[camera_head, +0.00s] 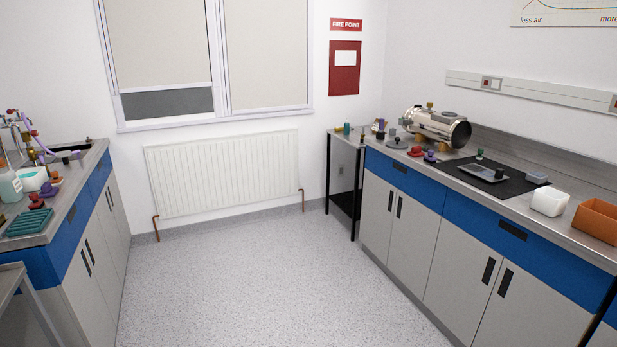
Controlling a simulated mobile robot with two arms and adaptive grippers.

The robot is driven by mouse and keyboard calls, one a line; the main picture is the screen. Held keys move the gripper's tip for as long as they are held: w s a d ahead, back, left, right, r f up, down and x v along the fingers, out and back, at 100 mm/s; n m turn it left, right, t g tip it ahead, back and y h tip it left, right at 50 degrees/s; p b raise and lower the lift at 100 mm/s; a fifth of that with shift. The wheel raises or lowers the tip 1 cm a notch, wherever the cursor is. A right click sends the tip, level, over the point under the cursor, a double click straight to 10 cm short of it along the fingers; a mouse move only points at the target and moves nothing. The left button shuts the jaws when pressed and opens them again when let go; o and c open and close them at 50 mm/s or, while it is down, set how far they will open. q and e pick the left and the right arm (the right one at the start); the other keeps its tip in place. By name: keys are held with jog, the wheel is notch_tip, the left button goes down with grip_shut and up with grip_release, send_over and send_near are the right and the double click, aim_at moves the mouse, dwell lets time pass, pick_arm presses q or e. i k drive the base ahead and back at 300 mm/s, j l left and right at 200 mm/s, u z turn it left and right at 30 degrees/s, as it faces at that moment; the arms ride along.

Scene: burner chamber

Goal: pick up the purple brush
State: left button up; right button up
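I cannot make out a clear brush shape in this view. Small purple items show in several places: a purple item (47,188) on the left counter beside red and orange pieces, and a dark purple item (430,157) on the right counter beside red pieces. A small purplish item (380,125) also stands near the far end on the right. They are too small to tell which, if any, is the brush. Neither of my grippers is in view.
The left counter (70,207) holds a bottle, a white tub and a green rack (28,222). The right counter (530,213) holds a metal cylinder (432,124), a black mat (467,185), a white container (549,201) and an orange box (596,220). The floor (255,280) between is clear.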

aim_at(429, 158)
jog(key=i+j+z, duration=0.15)
jog(key=i, duration=0.55)
jog(key=i+j+z, duration=0.15)
jog(key=i, duration=0.6)
